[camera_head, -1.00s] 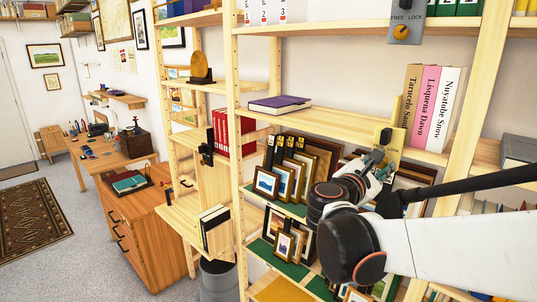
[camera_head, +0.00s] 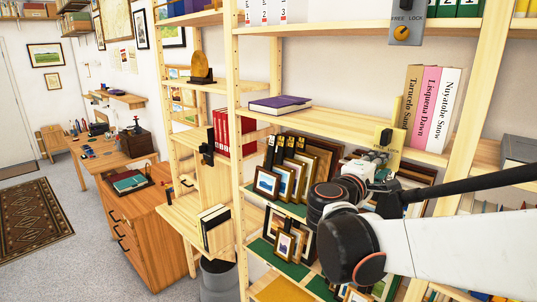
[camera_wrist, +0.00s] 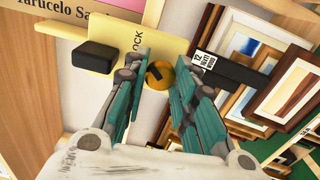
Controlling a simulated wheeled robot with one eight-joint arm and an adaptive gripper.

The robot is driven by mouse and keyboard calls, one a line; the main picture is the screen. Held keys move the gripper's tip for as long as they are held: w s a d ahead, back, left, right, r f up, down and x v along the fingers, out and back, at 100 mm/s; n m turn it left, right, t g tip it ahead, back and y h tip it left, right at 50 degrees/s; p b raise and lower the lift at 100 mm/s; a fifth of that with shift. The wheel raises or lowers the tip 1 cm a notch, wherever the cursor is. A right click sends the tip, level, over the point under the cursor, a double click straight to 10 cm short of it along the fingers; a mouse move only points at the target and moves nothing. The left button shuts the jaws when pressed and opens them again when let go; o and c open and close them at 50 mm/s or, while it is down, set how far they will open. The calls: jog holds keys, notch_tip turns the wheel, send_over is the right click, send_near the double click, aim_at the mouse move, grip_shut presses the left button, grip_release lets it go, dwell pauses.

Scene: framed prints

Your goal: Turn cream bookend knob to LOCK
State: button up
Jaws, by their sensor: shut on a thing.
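The cream bookend (camera_head: 396,150) stands at the left end of the book row on the middle shelf. In the wrist view its cream plate (camera_wrist: 120,30) carries the word LOCK and a black block (camera_wrist: 97,57). The round orange-yellow knob (camera_wrist: 158,75) has a dark mark on its face; I cannot tell exactly which way it points. My gripper (camera_wrist: 160,80) has its teal fingers on both sides of the knob, shut on it. In the head view my gripper (camera_head: 377,165) is at the bookend and hides the knob.
Upright books (camera_head: 433,108) stand right of the bookend. Framed prints (camera_head: 290,170) fill the shelf below on the left; frames (camera_wrist: 290,85) also lie close to the right finger. A grey box with another FREE/LOCK knob (camera_head: 401,33) hangs above. A purple book (camera_head: 280,104) lies left.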

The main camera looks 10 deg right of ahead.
jog(key=shift+m, duration=0.5)
jog(key=o, duration=1.1)
jog(key=shift+c, duration=0.2)
jog(key=v, duration=1.1)
jog(key=shift+s+a, duration=0.25)
jog(key=shift+a, duration=0.1)
jog(key=shift+f, duration=0.1)
